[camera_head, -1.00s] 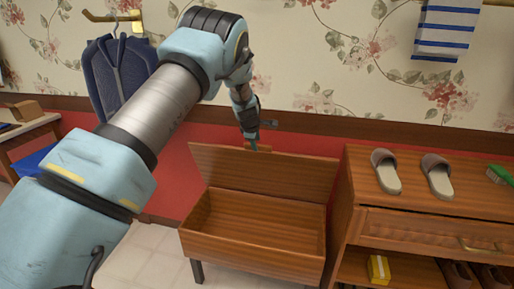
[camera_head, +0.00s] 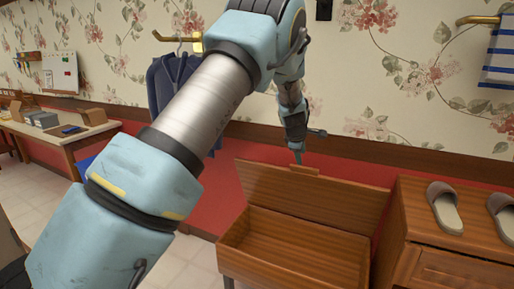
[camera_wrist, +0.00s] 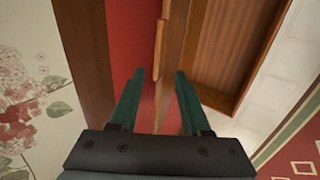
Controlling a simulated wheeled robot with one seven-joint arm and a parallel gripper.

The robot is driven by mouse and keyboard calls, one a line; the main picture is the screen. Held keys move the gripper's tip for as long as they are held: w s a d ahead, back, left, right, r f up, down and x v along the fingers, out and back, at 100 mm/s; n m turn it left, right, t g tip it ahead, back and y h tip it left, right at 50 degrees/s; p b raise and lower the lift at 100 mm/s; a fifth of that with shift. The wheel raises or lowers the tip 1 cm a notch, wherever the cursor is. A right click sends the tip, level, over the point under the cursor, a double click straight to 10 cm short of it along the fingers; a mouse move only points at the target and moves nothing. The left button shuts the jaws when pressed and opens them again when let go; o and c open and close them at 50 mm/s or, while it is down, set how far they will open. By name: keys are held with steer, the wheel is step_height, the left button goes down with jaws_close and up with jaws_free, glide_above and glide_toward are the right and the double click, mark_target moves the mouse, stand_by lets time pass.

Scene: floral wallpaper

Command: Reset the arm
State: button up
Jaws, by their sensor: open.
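My arm crosses the head view from the lower left, and my gripper (camera_head: 299,158) points down just above the top edge of the raised lid (camera_head: 310,192) of a wooden chest (camera_head: 245,268). I cannot tell from these views whether a finger touches the lid.
A wooden cabinet (camera_head: 436,272) with a pair of slippers (camera_head: 446,208) stands right of the chest. A blue jacket (camera_head: 170,80) hangs on the wall behind my arm. A table (camera_head: 75,138) with boxes stands at the far left. Tiled floor (camera_head: 40,185) is clear at left.

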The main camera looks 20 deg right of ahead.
steer(key=s+a+r+m+g+y, duration=0.1)
steer(key=s+a+r+m, duration=0.1)
steer(key=a, duration=1.2)
steer(key=s+a+r+m+y, duration=0.1)
steer(key=s+a+m+y, duration=0.1)
steer(key=a, duration=1.2)
steer(key=s+a+m+g+y, duration=0.1)
steer(key=s+a+m, duration=0.5)
steer(key=s+a, duration=1.3)
steer(key=shift+s+a+r+m+g+y, duration=0.25)
steer(key=shift+a+g+y, duration=0.2)
steer(key=shift+g, duration=0.35)
